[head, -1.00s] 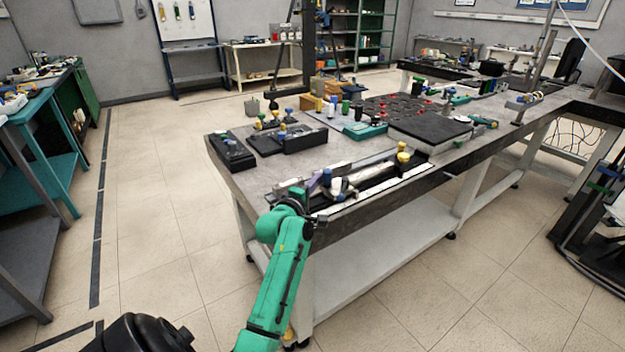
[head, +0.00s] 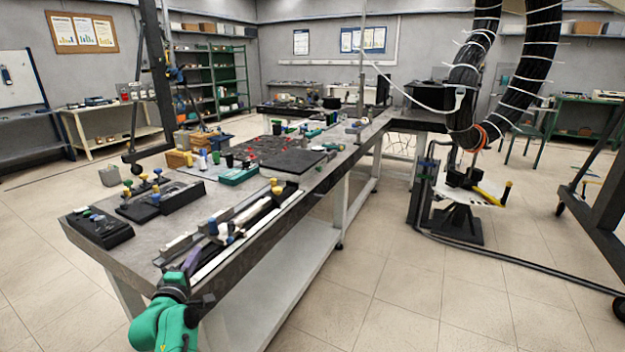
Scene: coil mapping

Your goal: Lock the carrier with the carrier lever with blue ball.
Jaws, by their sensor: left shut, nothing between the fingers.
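The carrier rail (head: 245,228) lies along the front edge of the workbench. A yellow ball (head: 277,187) stands farther along the rail. My left gripper (head: 185,270) is at the front left corner of the bench, a little nearer than the blue ball and apart from it. It is shut and empty; its fingertips are small and hard to make out. A purple bar lies just beyond it. My right gripper is not in view.
The workbench (head: 140,232) holds black boxes (head: 100,228) at its left end, a green tool case (head: 238,174) and a dark flat plate (head: 293,160) behind the rail. A black stand (head: 458,222) with cables is on the floor at right. The floor before the bench is clear.

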